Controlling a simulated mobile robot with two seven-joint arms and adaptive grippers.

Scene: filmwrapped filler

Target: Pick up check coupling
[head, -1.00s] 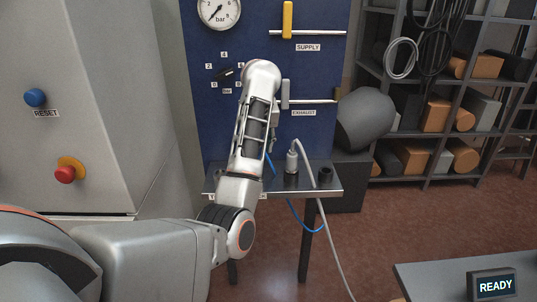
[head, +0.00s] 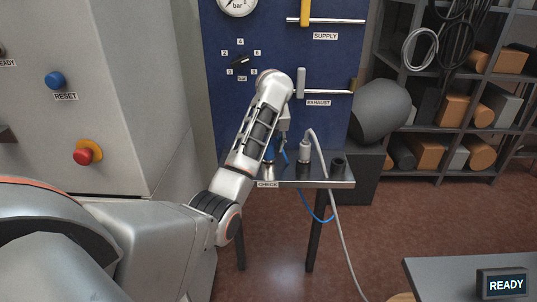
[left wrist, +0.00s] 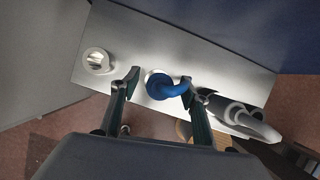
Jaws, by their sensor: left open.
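The check coupling is a blue plug with a blue hose, on the metal shelf (head: 312,183) above the CHECK label (head: 268,184). In the head view the coupling (head: 268,152) is mostly hidden behind my left arm. In the left wrist view the blue coupling (left wrist: 160,88) sits between the two fingers of my left gripper (left wrist: 160,80). The gripper is open, with one finger on each side. The right finger looks very near the coupling or its hose; contact cannot be told. In the head view the left gripper (head: 282,140) points down at the shelf.
A grey coupling with a pale hose (head: 305,150) stands right of the blue one, and a dark empty-looking holder (head: 338,165) beyond it. A pale round socket (left wrist: 97,60) is at the left in the wrist view. The blue panel (head: 225,110) rises behind the shelf.

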